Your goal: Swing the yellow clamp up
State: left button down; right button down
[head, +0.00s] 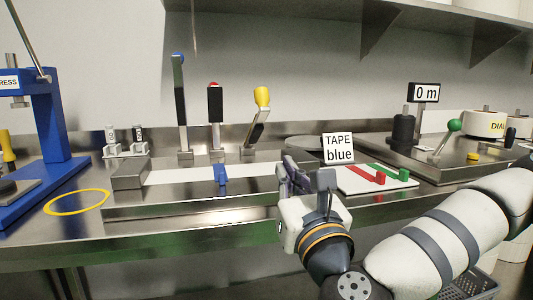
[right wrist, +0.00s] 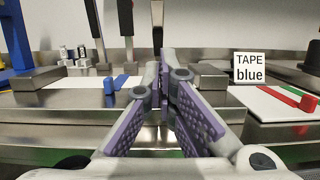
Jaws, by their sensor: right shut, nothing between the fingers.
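The yellow clamp (head: 262,97) is a metal lever with a yellow knob, at the back of the steel bench. It leans to the right, with its top further right than its base. In the right wrist view its lever (right wrist: 157,14) shows at the top middle, with the knob out of frame. My right gripper (head: 287,170) is shut and empty, in front of the bench fixture and below and right of the yellow clamp, apart from it. In the right wrist view its purple-padded fingers (right wrist: 162,72) come together at the tips. My left gripper is not in view.
A blue-knobbed lever (head: 180,105) and a red-knobbed lever (head: 215,118) stand upright left of the yellow clamp. A "TAPE blue" sign (head: 338,149) stands to the right, near a white board (head: 365,183). A blue press (head: 43,115) is at far left.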

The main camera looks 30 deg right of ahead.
jog(key=p, duration=0.1)
send_near(262, 120)
jog(key=shift+w+d+f, duration=0.15)
jog(key=shift+w+f, duration=0.3)
jog(key=shift+f, duration=0.1)
jog(key=shift+w+d+f, duration=0.2)
jog(key=shift+w+f, duration=0.25)
jog(key=shift+f, duration=0.05)
jog(key=w+r, duration=0.1)
jog(key=w+r+p, duration=0.1)
jog(key=r, duration=0.1)
jog(key=shift+d, duration=0.25)
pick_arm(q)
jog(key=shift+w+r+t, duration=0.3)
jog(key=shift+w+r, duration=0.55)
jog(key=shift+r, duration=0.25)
pick_arm(e)
jog(key=shift+w+r, duration=0.1)
jog(key=shift+w, duration=0.2)
